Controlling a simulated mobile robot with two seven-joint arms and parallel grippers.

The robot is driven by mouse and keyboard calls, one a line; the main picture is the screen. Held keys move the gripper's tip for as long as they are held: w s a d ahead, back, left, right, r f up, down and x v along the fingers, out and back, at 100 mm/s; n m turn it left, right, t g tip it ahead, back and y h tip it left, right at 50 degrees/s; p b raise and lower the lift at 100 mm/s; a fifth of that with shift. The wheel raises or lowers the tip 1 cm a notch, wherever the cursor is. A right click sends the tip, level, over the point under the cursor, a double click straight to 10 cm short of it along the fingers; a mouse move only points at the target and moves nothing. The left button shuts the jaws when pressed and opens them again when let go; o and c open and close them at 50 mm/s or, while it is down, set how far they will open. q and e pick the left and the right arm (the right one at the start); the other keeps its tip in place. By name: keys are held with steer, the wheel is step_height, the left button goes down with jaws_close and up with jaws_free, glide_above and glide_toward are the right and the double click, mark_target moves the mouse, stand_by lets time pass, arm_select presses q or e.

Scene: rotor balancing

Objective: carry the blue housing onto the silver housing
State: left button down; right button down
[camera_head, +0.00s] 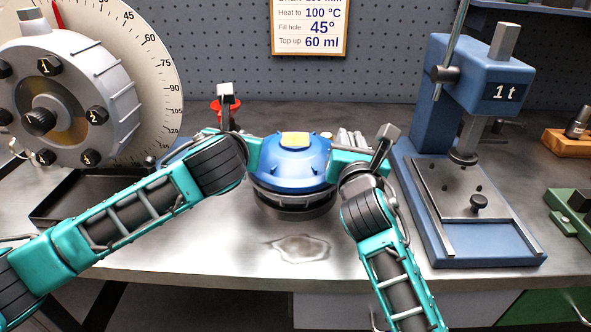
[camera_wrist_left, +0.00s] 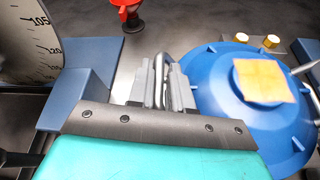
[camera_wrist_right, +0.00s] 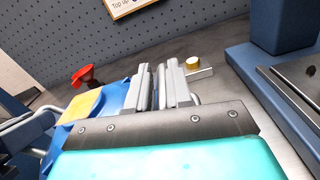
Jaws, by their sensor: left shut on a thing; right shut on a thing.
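The blue housing (camera_head: 290,165) is a domed blue cover with a yellow square on top, at mid-bench between my two grippers. A dark ring shows beneath it; I cannot tell whether they touch. My left gripper (camera_head: 256,150) is shut at its left side, and the left wrist view shows the jaws (camera_wrist_left: 163,88) around a metal handle beside the blue dome (camera_wrist_left: 215,95). My right gripper (camera_head: 333,162) is shut at its right side; its jaws (camera_wrist_right: 160,88) hide most of what they hold. The silver housing (camera_head: 95,88), round with numbered black bolts, stands at the left before a degree dial.
A blue press (camera_head: 485,75) marked 1 t stands right of my right arm. A red funnel (camera_head: 216,110) stands behind my left gripper. A black tray (camera_head: 65,210) lies below the silver housing. A sign (camera_head: 309,25) hangs on the pegboard. The bench front centre is clear.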

arm_select(q)
steer(key=shift+w+a+f, duration=0.2)
steer(key=shift+a, duration=0.2)
arm_select(e)
steer(key=shift+d+f, duration=0.3)
steer(key=shift+f, duration=0.05)
arm_select(q)
steer(key=c, duration=1.5)
jaws_free()
steer(key=shift+f+b, duration=0.25)
steer(key=shift+b, duration=0.1)
arm_select(e)
steer(key=c, duration=1.5)
jaws_free()
steer(key=shift+f, duration=0.25)
arm_select(q)
steer(key=shift+o, duration=0.8)
steer(key=shift+s+r, duration=0.1)
steer(key=shift+r, duration=0.05)
arm_select(e)
steer(key=shift+o, duration=0.8)
steer(key=shift+r, duration=0.15)
arm_select(q)
steer(key=o, duration=0.3)
steer(key=shift+d, duration=0.15)
arm_select(e)
steer(key=o, duration=0.3)
steer(key=shift+a, duration=0.15)
arm_select(q)
steer(key=shift+s+d, duration=0.1)
